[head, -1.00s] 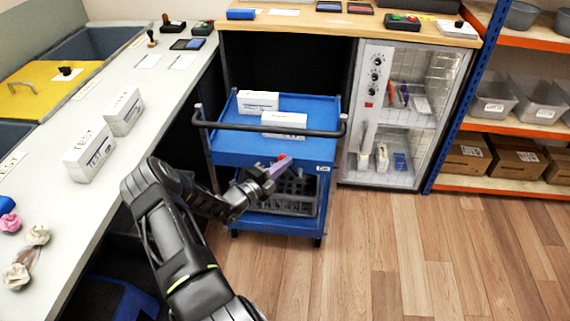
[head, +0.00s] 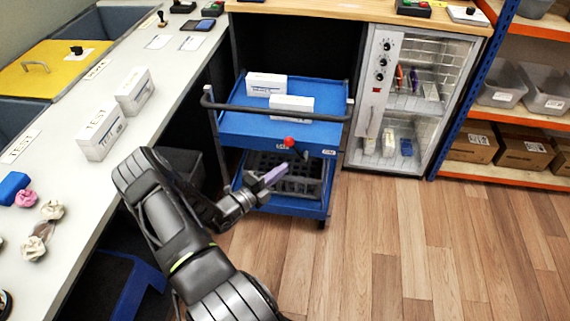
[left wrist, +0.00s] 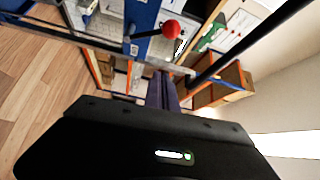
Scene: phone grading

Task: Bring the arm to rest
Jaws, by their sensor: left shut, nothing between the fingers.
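My left arm reaches in from the lower left in the head view. Its gripper (head: 267,179) is shut and empty, in front of the blue cart (head: 240,124). The shut fingers also show in the left wrist view (left wrist: 161,92), pointing toward the cart and shelves. In the head view the fingertips overlap the dark crate (head: 305,181) on the cart's lower level; I cannot tell how far apart they are. A red knob (head: 289,142) shows just above the fingertips, and it also shows in the left wrist view (left wrist: 172,29). My right gripper is not in view.
Two white boxes (head: 266,85) (head: 291,105) lie on the cart top. A glass cabinet (head: 377,97) and shelves (head: 530,121) stand right. The wooden floor (head: 400,250) is clear.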

